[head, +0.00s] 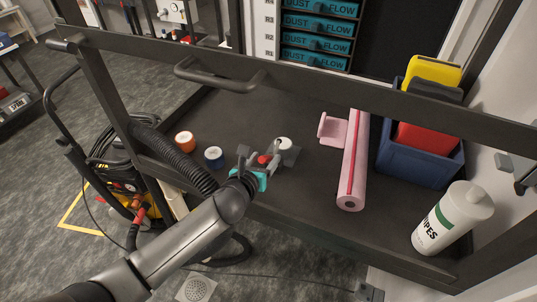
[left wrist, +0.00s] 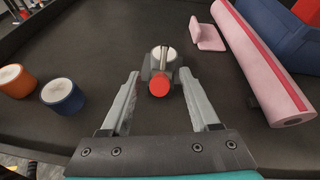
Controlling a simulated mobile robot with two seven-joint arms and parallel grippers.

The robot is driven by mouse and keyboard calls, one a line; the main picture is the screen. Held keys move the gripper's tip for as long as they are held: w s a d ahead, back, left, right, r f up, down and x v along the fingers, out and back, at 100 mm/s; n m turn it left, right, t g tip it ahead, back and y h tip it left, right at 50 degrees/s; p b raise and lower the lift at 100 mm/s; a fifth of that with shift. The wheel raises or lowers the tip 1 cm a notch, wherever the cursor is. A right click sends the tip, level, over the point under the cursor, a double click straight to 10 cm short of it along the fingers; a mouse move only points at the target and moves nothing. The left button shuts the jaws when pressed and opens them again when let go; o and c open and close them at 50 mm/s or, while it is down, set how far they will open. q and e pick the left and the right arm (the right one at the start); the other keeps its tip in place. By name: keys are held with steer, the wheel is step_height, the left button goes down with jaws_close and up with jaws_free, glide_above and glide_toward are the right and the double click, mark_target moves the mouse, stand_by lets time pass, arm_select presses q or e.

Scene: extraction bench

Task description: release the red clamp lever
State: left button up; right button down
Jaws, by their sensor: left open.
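The clamp (left wrist: 146,72) is a small grey fitting on the dark bench, with a white round top and a metal rod. Its lever has a red end (left wrist: 161,88), which faces me in the left wrist view; the red end also shows small in the head view (head: 262,159). My left gripper (head: 257,162) reaches over the bench front. In the left wrist view its two fingers (left wrist: 160,82) are open, one on each side of the red end, with gaps visible. My right gripper is not in sight.
An orange roll (head: 184,140) and a blue roll (head: 213,156) stand left of the clamp. A pink roll (head: 353,165) and a pink bracket (head: 330,128) lie to its right. Farther right are a blue bin (head: 420,165) and a wipes bottle (head: 450,220). A dark frame bar (head: 330,83) crosses above the bench.

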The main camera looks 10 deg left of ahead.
mark_target(269, 155)
arm_select(q)
steer(key=shift+b+x, duration=0.3)
steer(key=shift+x, duration=1.6)
jaws_close()
